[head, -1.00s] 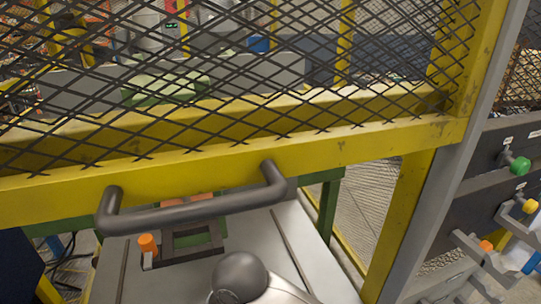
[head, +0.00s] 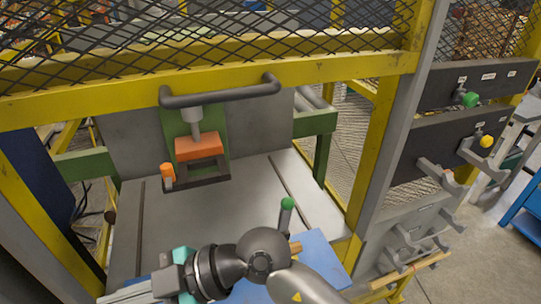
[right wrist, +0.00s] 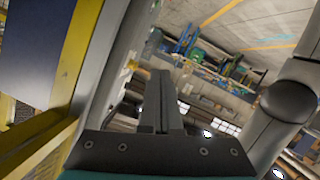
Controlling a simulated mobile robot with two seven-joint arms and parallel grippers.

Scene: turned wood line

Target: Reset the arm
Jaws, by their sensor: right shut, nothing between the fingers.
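My right arm comes in at the bottom of the head view and bends left, low in front of the machine's grey table (head: 235,205). Its gripper (head: 128,294) lies at the lower left edge, partly cut off. In the right wrist view the two dark fingers of my right gripper (right wrist: 162,105) are together, with nothing between them. My left gripper is not in view.
A yellow mesh guard with a dark handle (head: 222,95) hangs above the table. Behind it stand an orange block (head: 198,147) and an orange-knobbed pin (head: 167,175). A green-knobbed lever (head: 287,204), blue board (head: 322,250) and right-hand hook rack (head: 437,150) are near.

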